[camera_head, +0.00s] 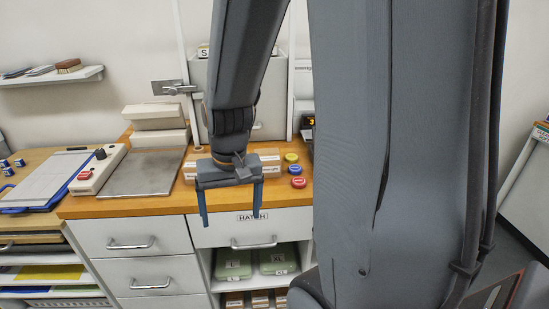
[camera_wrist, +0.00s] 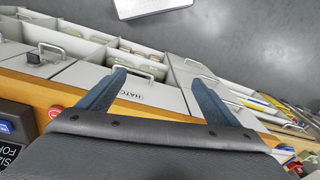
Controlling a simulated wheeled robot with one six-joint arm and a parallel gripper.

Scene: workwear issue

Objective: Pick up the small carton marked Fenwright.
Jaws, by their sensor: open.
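Small tan cartons with white labels stand on the wooden counter behind my gripper (camera_head: 231,218). The right one (camera_head: 270,161) has a label that seems to end in "wright", partly hidden by my gripper. The left one (camera_head: 189,168) has a label too small to read surely. My gripper is open and empty, pointing down in front of the counter's front edge, with its fingertips before the HATCH drawer. In the wrist view my gripper (camera_wrist: 157,78) has its fingers wide apart with nothing between them. No carton on the counter shows clearly there.
Red, blue and yellow round pieces (camera_head: 298,182) lie right of the cartons. A metal plate (camera_head: 140,173) and a white control box (camera_head: 98,172) are to the left. The HATCH drawer (camera_head: 240,230) is shut. Green packs (camera_head: 233,265) and more brown cartons sit in open shelves below.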

